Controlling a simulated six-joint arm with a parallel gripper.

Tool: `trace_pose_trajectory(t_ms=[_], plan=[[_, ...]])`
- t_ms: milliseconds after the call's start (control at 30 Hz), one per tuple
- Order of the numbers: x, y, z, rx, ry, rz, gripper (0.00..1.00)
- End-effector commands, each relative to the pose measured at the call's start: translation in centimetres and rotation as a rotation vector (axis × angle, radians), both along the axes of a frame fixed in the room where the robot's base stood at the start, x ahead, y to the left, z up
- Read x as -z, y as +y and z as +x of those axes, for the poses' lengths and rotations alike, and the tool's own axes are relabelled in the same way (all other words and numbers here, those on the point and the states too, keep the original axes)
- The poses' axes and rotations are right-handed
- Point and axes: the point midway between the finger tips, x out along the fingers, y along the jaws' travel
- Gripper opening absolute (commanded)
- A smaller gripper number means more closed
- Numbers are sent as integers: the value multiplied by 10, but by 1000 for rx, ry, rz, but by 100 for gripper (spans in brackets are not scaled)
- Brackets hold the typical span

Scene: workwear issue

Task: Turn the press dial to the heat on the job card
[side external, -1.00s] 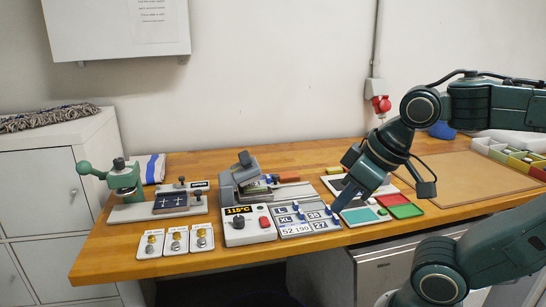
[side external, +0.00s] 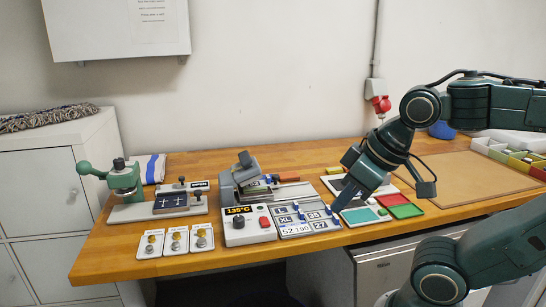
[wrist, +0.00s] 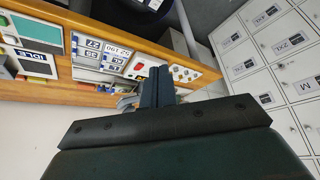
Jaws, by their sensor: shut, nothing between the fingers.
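The heat press (side external: 249,229) stands on the bench near the middle of the side view. Its lit display (side external: 239,210) appears to read 135°C. The dark dial (side external: 238,223) sits below the display, beside a red button (side external: 264,222). I cannot tell which item is the job card; one label (side external: 295,229) on the panel reads 52 190.
Three white cards with round knobs (side external: 174,240) lie at the front edge, left of the press. A green-handled clamp device (side external: 125,180) stands at the left. Teal, red and green pads (side external: 403,211) lie right of my gripper. Lockers (wrist: 285,60) show in the wrist view.

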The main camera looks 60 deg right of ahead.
Motion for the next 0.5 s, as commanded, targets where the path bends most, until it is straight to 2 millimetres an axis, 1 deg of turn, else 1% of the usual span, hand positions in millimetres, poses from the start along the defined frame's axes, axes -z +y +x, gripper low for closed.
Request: trace_pose_trajectory(t_ms=[233, 267, 300, 367, 500], plan=[[0, 0, 0, 0, 0, 0, 0], [0, 0, 0, 0, 0, 0, 2], [0, 0, 0, 0, 0, 0, 10], [0, 0, 1, -2, 1, -1, 22], [-4, 0, 5, -13, 10, -8, 49]])
